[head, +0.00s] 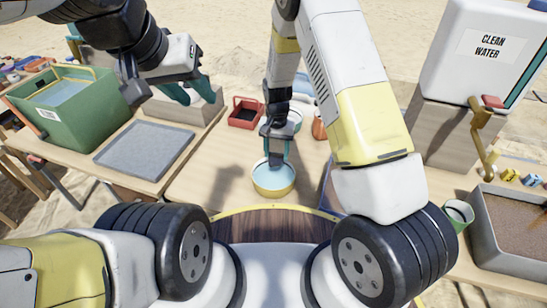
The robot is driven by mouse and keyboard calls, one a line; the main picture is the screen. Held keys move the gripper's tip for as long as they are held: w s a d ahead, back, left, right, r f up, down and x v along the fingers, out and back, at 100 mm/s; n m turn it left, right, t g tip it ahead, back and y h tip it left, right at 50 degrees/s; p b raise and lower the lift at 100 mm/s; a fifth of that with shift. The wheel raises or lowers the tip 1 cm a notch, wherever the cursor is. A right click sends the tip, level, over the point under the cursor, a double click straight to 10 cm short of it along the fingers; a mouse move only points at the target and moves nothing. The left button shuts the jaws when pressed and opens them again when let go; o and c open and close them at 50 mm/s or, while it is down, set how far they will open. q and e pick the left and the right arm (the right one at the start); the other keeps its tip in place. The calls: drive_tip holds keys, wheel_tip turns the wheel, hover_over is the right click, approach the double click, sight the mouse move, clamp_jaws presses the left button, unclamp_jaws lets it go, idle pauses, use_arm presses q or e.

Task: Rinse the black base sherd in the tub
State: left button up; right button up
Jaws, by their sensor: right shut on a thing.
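A small round yellow tub (272,188) with pale blue water stands on the middle of the wooden table. My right gripper (276,163) points down at the far side of this tub, with its fingertips at or just over the water. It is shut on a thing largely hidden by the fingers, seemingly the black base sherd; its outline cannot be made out. My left gripper (196,92) is raised at the upper left, above a pale grey block, with its teal fingers apart and nothing visible between them.
A green bin (62,120) with water stands at left beside a grey mat (146,150). A red tray (244,112) lies behind the tub. A clean water tank (480,50) with a tap and a grey sand-filled box (480,225) stand at right.

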sight(276, 155)
drive_tip(key=shift+r, duration=2.55)
